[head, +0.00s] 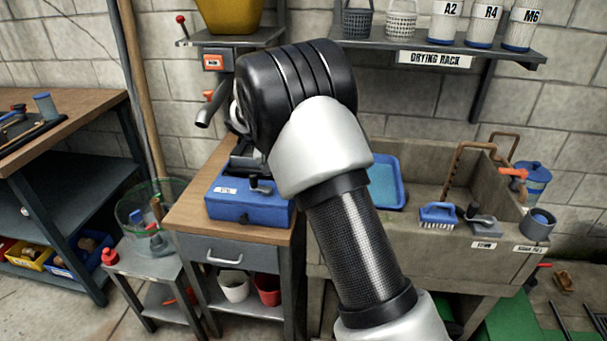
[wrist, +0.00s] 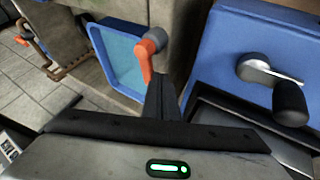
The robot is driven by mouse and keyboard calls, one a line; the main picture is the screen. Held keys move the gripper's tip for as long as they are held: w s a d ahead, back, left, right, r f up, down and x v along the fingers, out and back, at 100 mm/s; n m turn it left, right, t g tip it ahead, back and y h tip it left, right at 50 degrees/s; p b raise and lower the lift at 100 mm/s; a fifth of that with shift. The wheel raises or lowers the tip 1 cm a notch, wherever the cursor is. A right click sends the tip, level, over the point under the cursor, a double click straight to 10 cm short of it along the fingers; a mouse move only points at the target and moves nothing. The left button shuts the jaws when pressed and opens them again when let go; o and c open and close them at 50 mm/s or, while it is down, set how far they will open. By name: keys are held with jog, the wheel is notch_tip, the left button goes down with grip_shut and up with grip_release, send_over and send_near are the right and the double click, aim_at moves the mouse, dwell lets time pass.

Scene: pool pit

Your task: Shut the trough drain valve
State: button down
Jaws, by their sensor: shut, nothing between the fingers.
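The stone trough (head: 400,235) stands at the right in the head view. An orange lever (head: 513,172) sits by its right end near copper-coloured pipes. A red handle (head: 541,266) shows low beside the trough; I cannot tell which is the drain valve. In the head view my arm hides my gripper. In the wrist view my gripper (wrist: 160,98) is shut and empty, with its dark fingertips just below another orange lever (wrist: 147,58) with a grey round end. Whether they touch is unclear. The trough's orange lever seems to show at the wrist view's upper left (wrist: 27,30).
A blue box (head: 235,207) with a crank handle stands on the wooden-topped cabinet, left of my arm. A blue tray (head: 386,183) is at the trough's left. A brush (head: 438,216) and grey cup (head: 538,224) sit on the front rim. A drying shelf (head: 440,48) hangs above.

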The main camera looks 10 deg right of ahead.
jog(key=shift+s+f, duration=0.1)
jog(key=shift+s+a+b, duration=0.2)
jog(key=shift+s+b, duration=0.35)
jog(key=shift+s, duration=0.15)
